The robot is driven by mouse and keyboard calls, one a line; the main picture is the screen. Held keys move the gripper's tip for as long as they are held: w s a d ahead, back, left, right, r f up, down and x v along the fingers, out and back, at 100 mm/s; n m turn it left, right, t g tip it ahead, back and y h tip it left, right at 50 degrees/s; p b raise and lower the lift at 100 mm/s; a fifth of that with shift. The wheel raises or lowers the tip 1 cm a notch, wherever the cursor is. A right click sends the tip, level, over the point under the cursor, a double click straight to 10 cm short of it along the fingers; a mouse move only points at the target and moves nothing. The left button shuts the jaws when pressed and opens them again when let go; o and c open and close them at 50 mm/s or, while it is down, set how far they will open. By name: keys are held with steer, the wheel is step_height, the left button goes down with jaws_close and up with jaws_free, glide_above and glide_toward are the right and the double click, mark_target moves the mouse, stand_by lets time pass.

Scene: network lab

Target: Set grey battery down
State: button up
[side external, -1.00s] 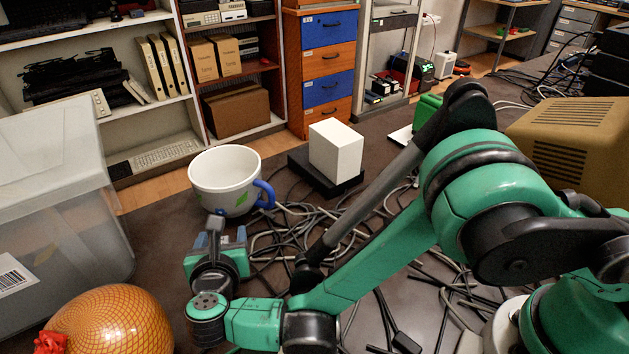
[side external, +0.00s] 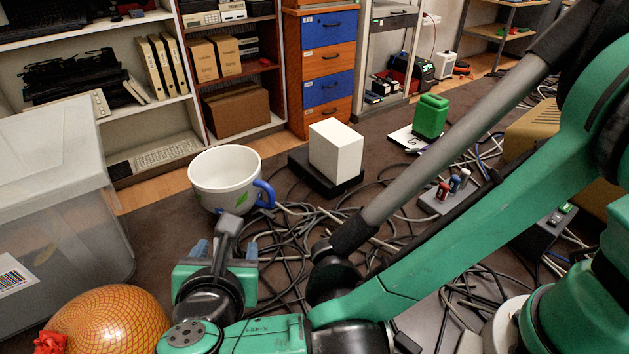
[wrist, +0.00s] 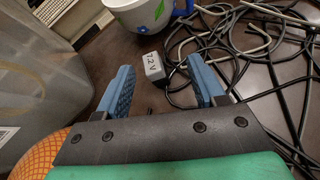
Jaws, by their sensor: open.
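The grey battery (wrist: 153,66), a small box with "7.2 V" on it, sits on the dark table in the wrist view, just short of the white cup. It lies ahead of and between my fingertips, with a visible gap to each blue finger. My gripper (side external: 224,250) is open and empty, at the lower left in the side view, on the near side of the cup. I cannot make out the battery in the side view, where my gripper blocks that spot.
The white cup (side external: 224,179) with a blue handle stands beyond my gripper. Loose cables (side external: 300,228) spread to the right. A clear bin (side external: 60,215) stands left, with an orange patterned ball (side external: 108,322) in front. A white box (side external: 336,147) on a black base and a green canister (side external: 430,116) stand farther back.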

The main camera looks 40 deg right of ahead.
steer(key=w+d+r+m+g+y, duration=0.1)
steer(key=d+r+m+g, duration=0.1)
steer(key=d+m, duration=0.5)
steer(key=w+d+r+m+g+y, duration=0.1)
steer(key=d+r+m+g, duration=0.2)
steer(key=d+m, duration=0.45)
steer(key=s+d+m+t+y, duration=0.1)
steer(key=s+d+m+y, duration=0.2)
steer(key=s+d+m, duration=0.3)
steer(key=shift+d+r+m, duration=0.2)
steer(key=shift+d+m, duration=2.35)
steer(key=shift+m, duration=1.6)
